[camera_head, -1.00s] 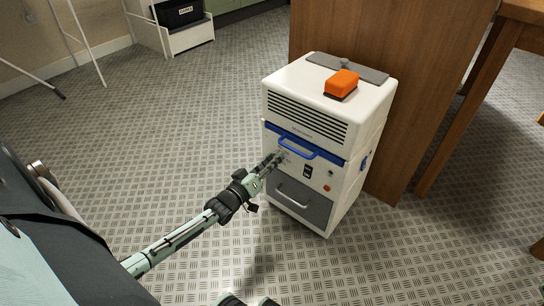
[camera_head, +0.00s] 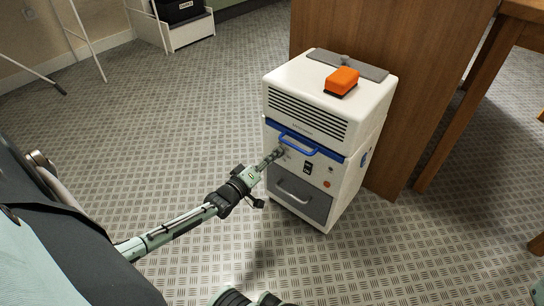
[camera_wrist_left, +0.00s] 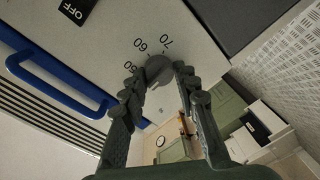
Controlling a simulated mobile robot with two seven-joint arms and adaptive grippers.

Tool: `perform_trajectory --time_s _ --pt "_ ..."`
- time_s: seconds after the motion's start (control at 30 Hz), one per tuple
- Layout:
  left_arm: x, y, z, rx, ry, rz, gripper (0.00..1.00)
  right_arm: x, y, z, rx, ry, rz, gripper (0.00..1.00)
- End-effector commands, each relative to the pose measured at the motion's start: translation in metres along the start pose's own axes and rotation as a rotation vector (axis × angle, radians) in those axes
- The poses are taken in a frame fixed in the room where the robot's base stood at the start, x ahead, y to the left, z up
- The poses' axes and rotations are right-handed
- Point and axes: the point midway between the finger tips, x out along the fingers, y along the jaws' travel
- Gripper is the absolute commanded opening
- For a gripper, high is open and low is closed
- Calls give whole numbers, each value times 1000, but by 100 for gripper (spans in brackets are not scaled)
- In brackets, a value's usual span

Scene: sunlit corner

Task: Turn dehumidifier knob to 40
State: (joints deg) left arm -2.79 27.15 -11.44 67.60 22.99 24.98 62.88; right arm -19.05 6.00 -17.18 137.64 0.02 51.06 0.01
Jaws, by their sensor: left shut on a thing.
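The white dehumidifier (camera_head: 310,115) stands on the floor with its panel facing my left arm. My left gripper (camera_head: 275,155) reaches the left part of that panel, just below the blue handle (camera_head: 299,145). In the wrist view the left gripper (camera_wrist_left: 160,80) is shut on the dark round knob (camera_wrist_left: 158,68), a finger on each side. The printed numbers 50, 60 and 70 (camera_wrist_left: 140,43) show around the knob. I cannot make out a pointer mark, and 40 is not visible. My right gripper is not in view.
An OFF label (camera_wrist_left: 75,10) is on the panel. A grey drawer (camera_head: 298,197) is below the knob. An orange object (camera_head: 342,80) lies on top of the dehumidifier. A wooden panel (camera_head: 375,50) stands behind it. The patterned floor (camera_head: 120,150) to the left is mostly clear.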

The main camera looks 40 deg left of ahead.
Motion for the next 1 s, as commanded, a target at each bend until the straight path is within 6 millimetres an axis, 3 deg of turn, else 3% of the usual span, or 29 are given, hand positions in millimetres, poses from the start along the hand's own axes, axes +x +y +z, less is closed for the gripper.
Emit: perform_trajectory --time_s 0.17,0.2,0.33,0.7,0.87,1.0 --pt "0 1 1 -4 0 1 1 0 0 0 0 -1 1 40" --pt "0 1 1 -4 0 1 34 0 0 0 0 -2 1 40" --pt "0 1 0 -2 0 1 50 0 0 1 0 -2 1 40" --pt "-5 0 0 -1 0 0 50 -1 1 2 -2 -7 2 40" --pt "-30 -1 2 -1 -2 -2 50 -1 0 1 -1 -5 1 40" --pt "-62 -1 2 -2 -2 -2 50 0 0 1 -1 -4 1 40"
